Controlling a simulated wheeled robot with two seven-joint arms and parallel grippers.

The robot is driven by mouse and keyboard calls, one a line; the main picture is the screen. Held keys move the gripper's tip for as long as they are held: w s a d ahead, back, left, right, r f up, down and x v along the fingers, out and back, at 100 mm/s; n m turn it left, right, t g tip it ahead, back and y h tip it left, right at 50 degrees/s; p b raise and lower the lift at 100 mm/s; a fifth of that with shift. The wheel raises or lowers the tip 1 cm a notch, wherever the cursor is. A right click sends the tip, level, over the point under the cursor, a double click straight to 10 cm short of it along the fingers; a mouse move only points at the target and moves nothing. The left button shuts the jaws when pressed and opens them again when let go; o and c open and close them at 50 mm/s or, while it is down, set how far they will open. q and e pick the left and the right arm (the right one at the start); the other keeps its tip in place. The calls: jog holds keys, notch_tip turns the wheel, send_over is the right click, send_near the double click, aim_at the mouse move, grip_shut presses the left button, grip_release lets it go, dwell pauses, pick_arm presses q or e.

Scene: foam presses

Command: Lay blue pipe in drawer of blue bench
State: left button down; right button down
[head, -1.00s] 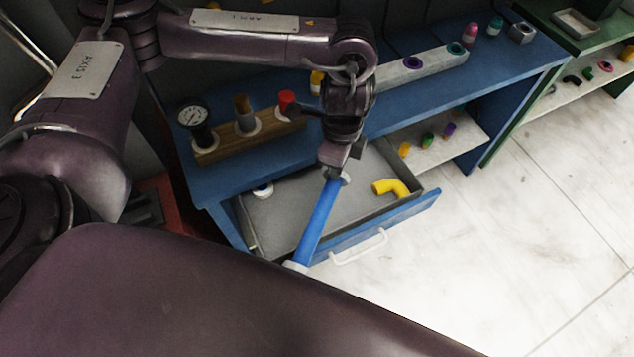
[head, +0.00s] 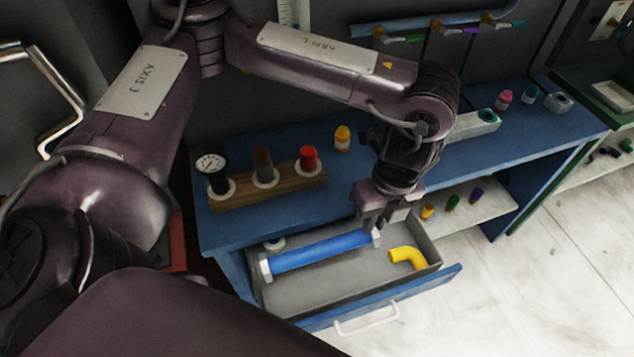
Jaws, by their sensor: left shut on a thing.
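The blue pipe (head: 320,251) with pale end fittings lies nearly level across the picture, over the open grey drawer (head: 330,293) of the blue bench (head: 225,228). My left gripper (head: 376,228) is shut on the pipe near its right end. The pipe's left end is near the drawer's left wall. I cannot tell whether the pipe touches the drawer floor. My right gripper does not show.
In the drawer are a yellow elbow (head: 407,257) at the right and a white ring (head: 273,243) at the back left. A wooden block (head: 290,189) with a gauge (head: 211,170) and a red-capped piece (head: 309,158) stands on the bench top. A lower shelf (head: 488,208) holds small coloured parts.

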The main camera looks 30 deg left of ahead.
pick_arm(q)
jog(key=shift+s+a+f+b, duration=0.1)
jog(key=shift+a+f+b, duration=0.05)
jog(key=shift+b, duration=0.5)
jog(key=shift+s+f, duration=0.1)
jog(key=shift+s, duration=0.05)
jog(key=shift+f+b, duration=1.1)
jog(key=shift+f, duration=8.65)
jog(key=c, duration=1.5)
grip_release()
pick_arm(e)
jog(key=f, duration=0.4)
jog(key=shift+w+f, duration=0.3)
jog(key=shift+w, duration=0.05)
pick_arm(q)
jog(key=shift+r, duration=0.1)
jog(key=shift+w+d+r+p, duration=0.15)
jog(key=shift+w+r+p, duration=0.05)
jog(key=shift+r, duration=1.8)
jog(key=shift+w+d+r+p, duration=0.1)
jog(key=shift+w+r+p, duration=0.1)
jog(key=shift+r, duration=1.75)
jog(key=shift+w+d+r+p, duration=0.15)
jog(key=shift+w+r+p, duration=0.05)
jog(key=shift+r, duration=1.8)
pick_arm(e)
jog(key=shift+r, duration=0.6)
